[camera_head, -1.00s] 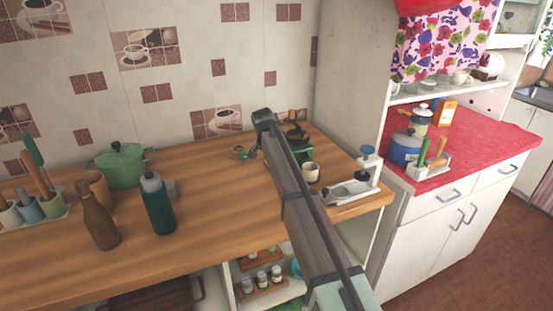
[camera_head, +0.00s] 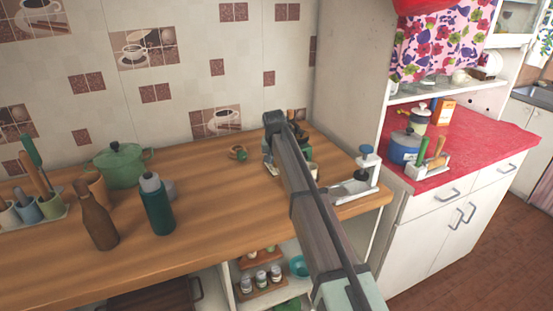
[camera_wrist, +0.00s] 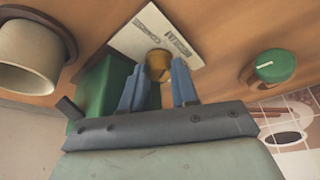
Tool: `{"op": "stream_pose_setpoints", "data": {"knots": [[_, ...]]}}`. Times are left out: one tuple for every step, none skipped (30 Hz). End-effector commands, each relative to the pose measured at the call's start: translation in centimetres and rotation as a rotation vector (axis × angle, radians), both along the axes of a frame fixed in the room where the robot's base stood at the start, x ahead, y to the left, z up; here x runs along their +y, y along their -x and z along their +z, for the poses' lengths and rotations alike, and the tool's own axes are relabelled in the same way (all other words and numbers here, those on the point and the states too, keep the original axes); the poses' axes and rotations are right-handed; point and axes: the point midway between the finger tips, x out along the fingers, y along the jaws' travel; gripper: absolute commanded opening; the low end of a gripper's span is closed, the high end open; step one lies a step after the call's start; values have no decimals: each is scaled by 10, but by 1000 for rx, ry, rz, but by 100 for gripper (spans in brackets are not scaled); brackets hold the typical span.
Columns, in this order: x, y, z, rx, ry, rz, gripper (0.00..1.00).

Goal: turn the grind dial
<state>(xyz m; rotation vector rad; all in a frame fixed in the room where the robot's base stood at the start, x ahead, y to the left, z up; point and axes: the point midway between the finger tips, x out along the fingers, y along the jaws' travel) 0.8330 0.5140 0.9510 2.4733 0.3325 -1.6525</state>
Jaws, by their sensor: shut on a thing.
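In the wrist view my gripper (camera_wrist: 158,88) has its two blue fingers on either side of a small brass-brown knob (camera_wrist: 159,65) and is shut on it. The knob sits by a white plate (camera_wrist: 150,35) with dark lettering, which I cannot read. A green body (camera_wrist: 98,92) lies beside the left finger and is partly hidden by my gripper. In the head view my arm covers most of this spot, and my fingers are hidden.
A round brown piece with a green, white-marked top (camera_wrist: 273,66) stands apart to the right in the wrist view. A pale cup (camera_wrist: 32,55) is on the left. On the wooden counter (camera_head: 230,205) are a teal bottle (camera_head: 157,207), green pot (camera_head: 123,165) and white clamp-like stand (camera_head: 355,188).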

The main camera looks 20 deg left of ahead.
Motion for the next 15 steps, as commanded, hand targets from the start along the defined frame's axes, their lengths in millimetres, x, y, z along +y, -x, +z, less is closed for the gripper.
{"op": "stream_pose_setpoints", "data": {"knots": [[0,0,0,0,0,2,0],[0,0,0,0,-1,4,0],[0,0,0,0,0,4,0],[0,0,0,0,0,4,0],[0,0,0,0,-1,4,0],[0,0,0,0,-1,4,0],[0,0,0,0,-1,4,0],[0,0,0,0,-1,4,0],[0,0,0,0,-1,4,0],[0,0,0,0,0,2,0],[0,0,0,0,0,2,31],[0,0,0,0,0,2,35],[0,0,0,0,0,2,38],[0,0,0,0,0,2,40],[0,0,0,0,0,2,44]]}}
